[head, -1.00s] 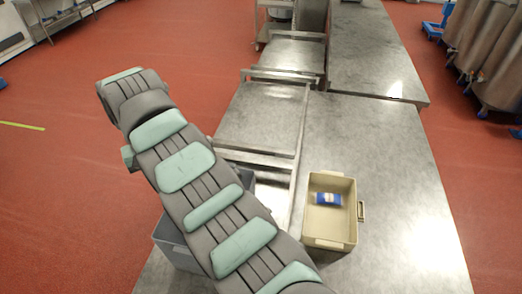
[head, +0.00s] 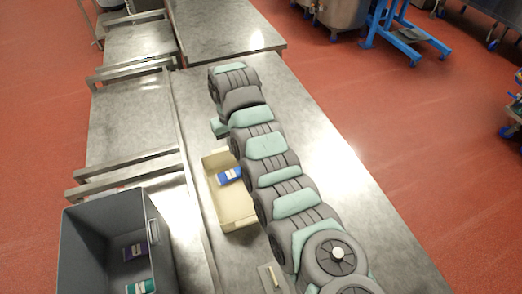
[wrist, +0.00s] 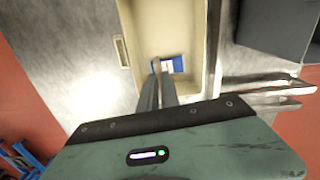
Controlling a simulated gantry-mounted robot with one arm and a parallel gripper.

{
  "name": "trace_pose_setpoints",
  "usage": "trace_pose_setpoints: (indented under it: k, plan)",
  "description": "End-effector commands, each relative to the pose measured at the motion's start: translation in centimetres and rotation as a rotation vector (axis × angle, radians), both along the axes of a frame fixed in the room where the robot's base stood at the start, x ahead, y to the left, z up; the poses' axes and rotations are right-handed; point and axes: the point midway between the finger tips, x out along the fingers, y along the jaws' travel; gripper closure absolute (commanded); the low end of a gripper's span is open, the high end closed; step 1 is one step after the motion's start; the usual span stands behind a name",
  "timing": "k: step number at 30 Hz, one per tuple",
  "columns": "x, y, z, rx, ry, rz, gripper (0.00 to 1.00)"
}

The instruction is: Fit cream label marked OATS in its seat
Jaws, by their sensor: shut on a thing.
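My gripper (wrist: 159,88) shows in the wrist view, its two fingers close together and pointing down over a cream bin. A thin tan sliver, seen edge-on between the fingertips, looks like the cream label (wrist: 157,66); its OATS marking cannot be read. In the head view the fingers and held piece are hidden by my arm. A small pale plate with a cream strip (head: 269,278) lies on the table at the bottom of the head view; I cannot tell whether it is the seat.
The cream bin (head: 238,216) holds a blue-and-white pack (head: 229,176), also seen in the wrist view (wrist: 176,66). A deep grey bin (head: 82,238) at left holds a purple pack (head: 134,251) and a teal pack (head: 141,287). Bare steel table (head: 345,180) lies right of my arm.

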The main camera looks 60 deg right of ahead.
Motion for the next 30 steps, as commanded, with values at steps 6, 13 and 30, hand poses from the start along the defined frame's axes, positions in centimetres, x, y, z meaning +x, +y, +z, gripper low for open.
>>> trace_pose_setpoints:
  k: [6, 13, 30]
  plan:
    - [-6.3, -4.7, -2.6, 0.000, -0.002, -0.090, 1.00]
    - [-8.3, -5.8, -3.6, 0.001, 0.000, -0.112, 1.00]
    - [-8.3, -5.7, -8.7, 0.002, 0.002, -0.112, 1.00]
